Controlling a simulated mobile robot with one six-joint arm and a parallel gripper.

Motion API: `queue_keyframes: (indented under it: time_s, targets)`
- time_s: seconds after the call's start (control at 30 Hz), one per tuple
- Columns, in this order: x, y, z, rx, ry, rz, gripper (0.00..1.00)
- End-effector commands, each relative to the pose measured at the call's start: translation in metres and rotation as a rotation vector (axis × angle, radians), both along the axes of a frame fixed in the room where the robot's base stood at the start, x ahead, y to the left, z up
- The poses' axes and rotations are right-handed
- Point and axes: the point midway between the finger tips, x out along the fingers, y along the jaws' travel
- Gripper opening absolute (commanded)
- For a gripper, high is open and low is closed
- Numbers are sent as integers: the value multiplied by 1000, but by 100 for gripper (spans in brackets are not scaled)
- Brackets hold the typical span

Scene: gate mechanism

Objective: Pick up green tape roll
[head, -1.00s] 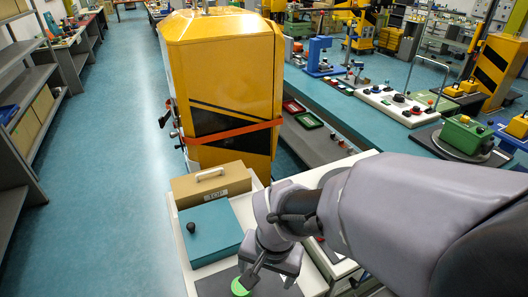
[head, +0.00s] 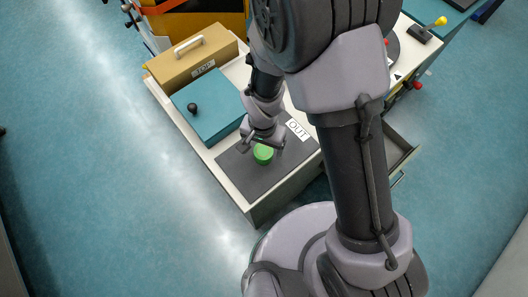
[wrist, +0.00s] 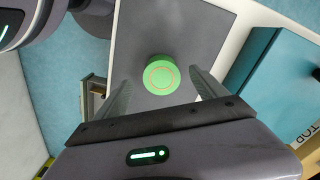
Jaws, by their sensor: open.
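The green tape roll (head: 263,154) rests on a dark grey mat (head: 243,176) at the near end of a white bench, beside an "OUT" label. In the wrist view the roll (wrist: 161,75) shows from above as a green disc with a thin ring on its face. My gripper (head: 264,142) is right above and beside the roll in the head view. In the wrist view my gripper (wrist: 158,80) has its two fingers apart, one on each side of the roll, with a gap on both sides. Nothing is held.
A teal box (head: 208,106) with a black knob stands beside the mat. Behind it is a tan box (head: 190,58) with a white handle. An open drawer (head: 400,150) juts out at the bench's right side. The floor to the left is clear.

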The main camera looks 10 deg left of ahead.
Motion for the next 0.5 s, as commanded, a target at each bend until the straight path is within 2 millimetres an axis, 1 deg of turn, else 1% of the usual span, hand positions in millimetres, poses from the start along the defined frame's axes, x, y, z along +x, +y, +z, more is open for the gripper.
queue_keyframes:
  time_s: [0.03, 0.1, 0.2, 0.43, 0.47, 0.5]
  targets:
    - [3, -1, -15, -2, 2, -1, 82]
    - [6, -2, -29, -2, 2, -1, 82]
    - [6, -2, -41, -2, 1, 0, 82]
    - [6, -2, -42, 0, -1, 0, 82]
    - [6, -2, -42, 0, -1, 0, 78]
    - [6, -2, -42, 0, -1, 0, 70]
